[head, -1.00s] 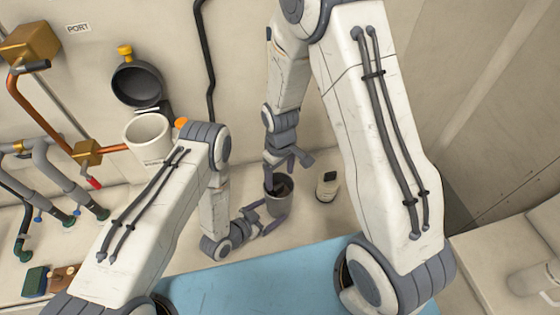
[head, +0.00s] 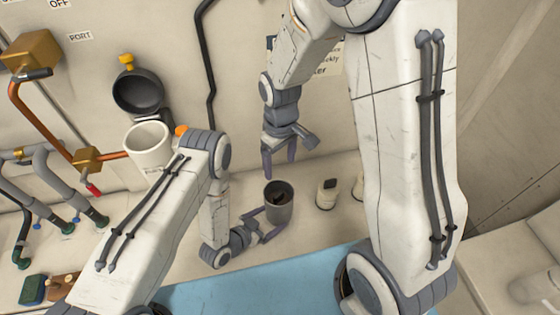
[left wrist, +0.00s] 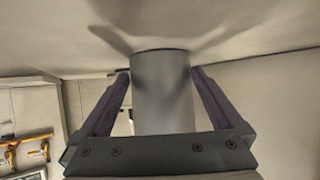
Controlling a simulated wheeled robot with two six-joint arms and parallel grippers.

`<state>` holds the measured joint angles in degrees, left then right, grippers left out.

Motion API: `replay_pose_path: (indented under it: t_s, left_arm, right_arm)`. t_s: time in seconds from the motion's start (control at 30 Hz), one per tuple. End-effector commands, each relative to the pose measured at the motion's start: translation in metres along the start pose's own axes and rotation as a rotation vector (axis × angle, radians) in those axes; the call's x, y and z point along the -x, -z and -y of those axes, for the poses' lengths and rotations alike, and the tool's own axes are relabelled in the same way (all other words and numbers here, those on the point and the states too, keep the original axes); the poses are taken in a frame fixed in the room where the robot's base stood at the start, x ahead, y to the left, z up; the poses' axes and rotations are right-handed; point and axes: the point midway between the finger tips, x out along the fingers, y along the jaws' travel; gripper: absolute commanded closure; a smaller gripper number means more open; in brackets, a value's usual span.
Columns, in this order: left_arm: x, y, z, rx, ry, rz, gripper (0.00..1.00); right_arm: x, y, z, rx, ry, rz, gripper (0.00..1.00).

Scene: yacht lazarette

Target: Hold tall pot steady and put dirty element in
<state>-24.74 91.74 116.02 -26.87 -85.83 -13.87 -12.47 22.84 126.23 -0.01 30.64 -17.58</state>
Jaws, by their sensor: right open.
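The tall pot (head: 278,212) is a dark grey cylinder standing upright on the pale ledge. My left gripper (head: 268,223) is low beside it with a finger on each side, shut on its wall. The left wrist view shows the pot (left wrist: 162,95) between the two fingers. A dark piece, apparently the dirty element (head: 281,198), lies inside the pot; its lower part is hidden by the wall. My right gripper (head: 279,160) is open and empty, pointing down above the pot and clear of its rim.
A white bin (head: 148,150) and a black open housing (head: 138,92) are on the wall at left, near pipes and a red-handled valve (head: 92,188). A small pale bottle (head: 326,194) stands right of the pot. A blue mat (head: 260,292) lies in front.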

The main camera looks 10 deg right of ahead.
Motion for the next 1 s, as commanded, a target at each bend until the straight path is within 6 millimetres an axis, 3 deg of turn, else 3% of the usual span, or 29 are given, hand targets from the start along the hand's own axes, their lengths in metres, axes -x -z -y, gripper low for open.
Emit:
replay_pose_path:
  t_s: [0.23,0.4,0.53,1.0]
  left_arm:
    - [0.001,0.0,0.0,0.0,0.0,0.001,0.0]
    - [0.015,0.0,0.001,0.003,0.002,0.003,0.0]
    - [0.002,0.0,0.0,0.0,0.0,0.001,0.0]
    - [0.088,-0.001,0.001,0.005,0.004,0.004,0.0]
  right_arm:
    - [0.0,0.0,0.0,0.0,0.0,0.0,0.15]
    - [0.0,0.0,0.0,0.0,0.0,0.0,0.15]
    - [0.0,0.0,0.0,0.0,0.0,0.0,0.15]
    - [0.0,0.0,0.0,0.0,0.0,0.0,0.15]
